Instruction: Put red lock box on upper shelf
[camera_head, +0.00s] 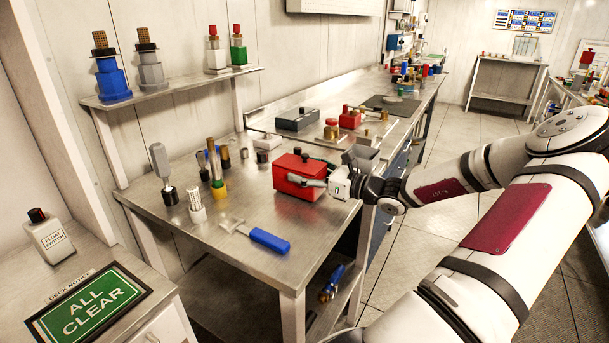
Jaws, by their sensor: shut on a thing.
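The red lock box (297,174) is on or just above the steel workbench top, near its front right edge; I cannot tell whether it touches the surface. It has a dark knob on top. My gripper (318,183) reaches in from the right and is shut on the box's front right side. The finger contact is partly hidden. The upper shelf (185,84) is on the wall at the upper left, above the bench. It holds a blue fitting (112,80), a grey fitting (150,68), a white-bodied bottle (215,54) and a green-based bottle (239,50).
A blue-handled scraper (268,239) lies at the bench front. Several upright parts, including a yellow-based one (217,180), stand left of the box. A grey box (297,119) and a second red box (350,118) sit behind. Shelf space between the grey fitting and bottles is clear.

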